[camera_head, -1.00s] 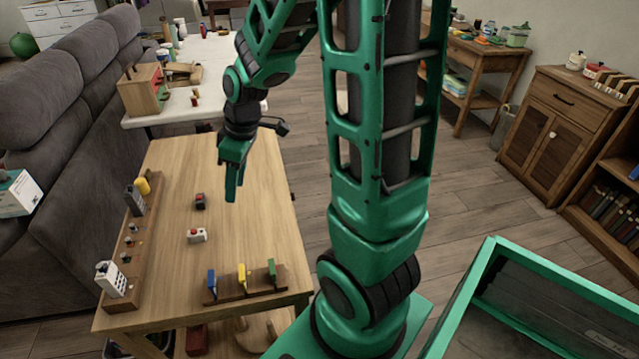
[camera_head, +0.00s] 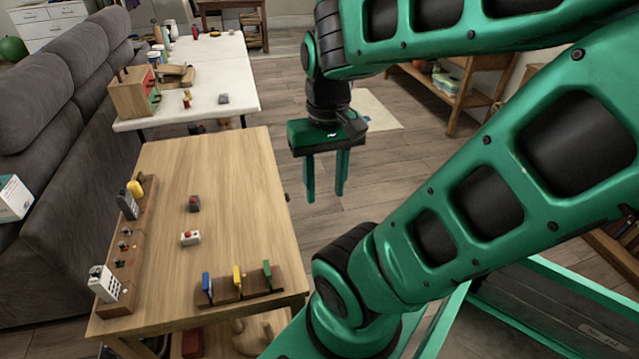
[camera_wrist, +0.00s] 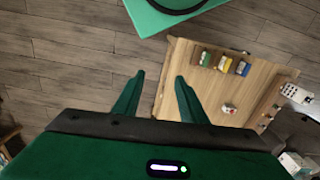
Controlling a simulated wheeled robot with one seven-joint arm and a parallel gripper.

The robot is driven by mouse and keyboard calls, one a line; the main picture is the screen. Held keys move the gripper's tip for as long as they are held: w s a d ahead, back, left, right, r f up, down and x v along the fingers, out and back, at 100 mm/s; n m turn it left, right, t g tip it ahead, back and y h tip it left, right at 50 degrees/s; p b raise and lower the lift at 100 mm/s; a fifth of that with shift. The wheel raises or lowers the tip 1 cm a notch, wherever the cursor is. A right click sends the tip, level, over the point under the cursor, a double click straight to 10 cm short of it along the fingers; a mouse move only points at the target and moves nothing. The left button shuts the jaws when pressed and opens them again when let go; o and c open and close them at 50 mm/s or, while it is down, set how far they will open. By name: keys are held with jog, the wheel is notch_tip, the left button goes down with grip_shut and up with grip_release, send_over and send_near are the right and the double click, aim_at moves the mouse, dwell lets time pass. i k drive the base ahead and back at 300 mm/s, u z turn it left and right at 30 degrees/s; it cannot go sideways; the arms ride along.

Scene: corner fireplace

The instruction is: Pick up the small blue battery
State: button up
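No small blue battery can be made out for sure. A small blue upright piece (camera_head: 206,283) stands at the left end of a low wooden rack (camera_head: 250,294), beside a yellow piece (camera_head: 238,276) and a green one (camera_head: 267,270). The blue piece also shows in the wrist view (camera_wrist: 242,68); I cannot tell whether it is a battery. My gripper (camera_head: 326,196) points down, open and empty, to the right of the wooden table (camera_head: 230,180) in the head view. In the wrist view its fingers (camera_wrist: 160,77) are spread, with floor and the table edge beyond.
A red-and-white box (camera_head: 190,238) and a dark box with red (camera_head: 194,204) lie mid-table. A wooden strip (camera_head: 133,245) with several devices runs along the left edge. Much of the tabletop is clear.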

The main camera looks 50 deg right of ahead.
aim_at(94, 273)
jog(key=z, duration=1.35)
jog(key=k, duration=1.75)
jog(key=u, duration=1.15)
jog(key=i, duration=1.5)
